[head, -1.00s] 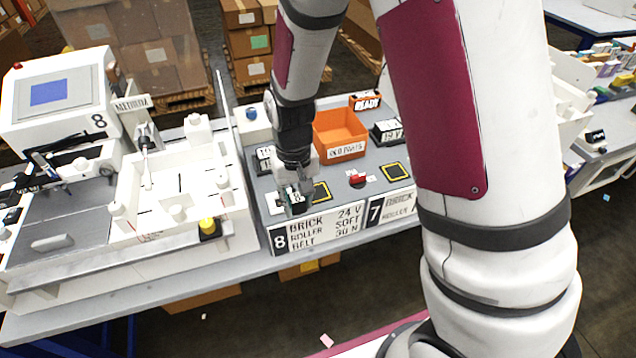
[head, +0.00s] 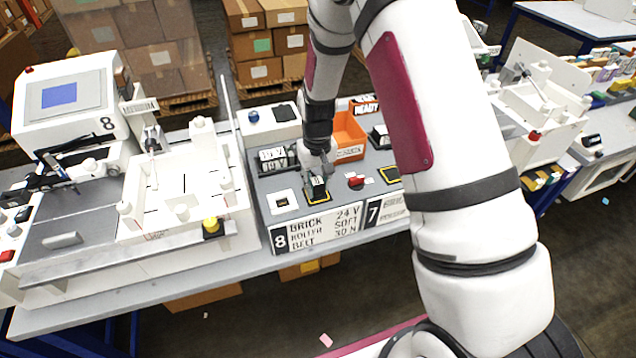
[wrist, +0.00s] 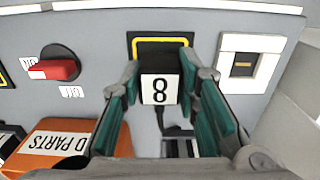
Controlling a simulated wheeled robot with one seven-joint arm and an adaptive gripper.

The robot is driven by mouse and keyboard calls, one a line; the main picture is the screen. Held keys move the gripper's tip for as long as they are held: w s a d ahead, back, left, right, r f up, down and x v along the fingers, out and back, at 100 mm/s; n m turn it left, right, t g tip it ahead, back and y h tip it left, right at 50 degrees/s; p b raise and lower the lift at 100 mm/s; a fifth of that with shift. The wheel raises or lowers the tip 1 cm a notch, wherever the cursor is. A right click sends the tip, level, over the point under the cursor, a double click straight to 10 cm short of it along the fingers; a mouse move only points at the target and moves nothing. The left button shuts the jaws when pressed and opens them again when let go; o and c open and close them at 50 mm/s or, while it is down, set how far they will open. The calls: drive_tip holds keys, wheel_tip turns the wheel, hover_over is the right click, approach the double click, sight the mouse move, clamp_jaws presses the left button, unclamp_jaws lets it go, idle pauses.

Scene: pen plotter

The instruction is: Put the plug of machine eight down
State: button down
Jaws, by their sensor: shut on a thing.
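The plug of machine eight (wrist: 160,88) is a black block with a white label reading 8, and a dark cable trails from it in the wrist view. My gripper (wrist: 160,76) is shut on it, one green-padded finger on each side. The plug is over a yellow-outlined black square (wrist: 160,41), partly hiding it; I cannot tell whether it touches the surface. In the head view my gripper (head: 317,182) is over that same square on the panel by the 8 sign (head: 314,228). The white socket (wrist: 249,63) beside it is empty; it also shows in the head view (head: 283,201).
A red rotary switch (wrist: 55,68) sits on the other side of the square. An orange parts bin (head: 348,130) stands behind, close to my gripper. Machine eight (head: 65,100) and its white tray are at the left. Another yellow-outlined square (head: 389,174) lies to the right.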

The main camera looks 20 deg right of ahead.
sight(317, 181)
drive_tip(key=shift+f, duration=0.15)
drive_tip(key=c, duration=1.2)
unclamp_jaws()
wheel_tip(317, 181, up, 12)
drive_tip(key=b, duration=0.2)
drive_tip(key=s+r+t, duration=0.2)
drive_tip(key=s+r, duration=0.7)
drive_tip(key=r, duration=0.6)
drive_tip(key=s+r+t, duration=0.1)
drive_tip(key=s+r, duration=0.1)
drive_tip(key=s, duration=0.3)
drive_tip(key=s+r+t, duration=0.1)
drive_tip(key=s, duration=0.4)
drive_tip(key=s+r+t, duration=0.1)
drive_tip(key=s+r, duration=0.1)
drive_tip(key=s, duration=0.4)
drive_tip(key=shift+s+r+t, duration=0.1)
drive_tip(key=shift+r+t, duration=0.2)
drive_tip(key=shift+r, duration=0.05)
